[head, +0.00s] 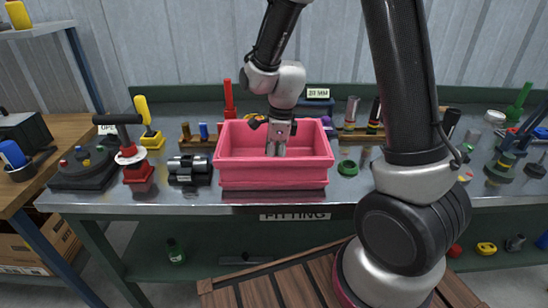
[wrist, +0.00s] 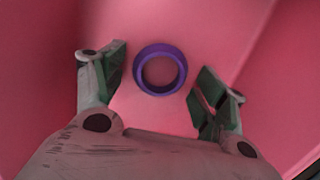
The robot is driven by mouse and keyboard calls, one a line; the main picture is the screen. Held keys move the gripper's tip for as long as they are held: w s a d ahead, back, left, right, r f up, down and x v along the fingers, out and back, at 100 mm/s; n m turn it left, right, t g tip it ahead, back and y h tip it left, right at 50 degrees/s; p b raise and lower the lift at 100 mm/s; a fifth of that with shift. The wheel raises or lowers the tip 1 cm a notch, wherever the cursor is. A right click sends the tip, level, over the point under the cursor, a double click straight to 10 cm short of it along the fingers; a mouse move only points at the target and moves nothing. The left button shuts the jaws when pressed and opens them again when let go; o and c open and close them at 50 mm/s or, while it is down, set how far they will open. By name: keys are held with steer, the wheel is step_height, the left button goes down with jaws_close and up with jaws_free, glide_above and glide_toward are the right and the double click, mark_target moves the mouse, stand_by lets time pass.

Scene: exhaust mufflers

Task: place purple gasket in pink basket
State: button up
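The pink basket (head: 273,178) stands on the grey workbench, near its front edge. My gripper (head: 275,147) reaches down into the basket in the head view, and the front wall hides its tips. In the wrist view the purple gasket (wrist: 160,69), a ring, shows against the pink inside of the basket. It lies ahead of my gripper (wrist: 161,85), between the lines of the two spread fingers, with gaps to both. My gripper is open and holds nothing. The gasket is not visible in the head view.
Several handled tools and fittings stand behind and further right.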

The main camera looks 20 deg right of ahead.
step_height(320, 180, up, 12)
steer(key=d, duration=0.2)
steer(key=s+d+r+n+t, duration=0.1)
steer(key=s+d+r+n, duration=0.2)
steer(key=s+n, duration=0.4)
steer(key=s+d+r+n+t+h, duration=0.1)
steer(key=s+d+r+n, duration=0.2)
steer(key=s+d+n, duration=0.2)
steer(key=s+d+r+n+t, duration=0.1)
steer(key=s+d+r+n, duration=0.3)
steer(key=s+n, duration=0.4)
steer(key=shift+s+n+t, duration=0.3)
steer(key=shift+n+t, duration=0.1)
steer(key=shift+n, duration=0.4)
steer(key=shift+r, duration=0.1)
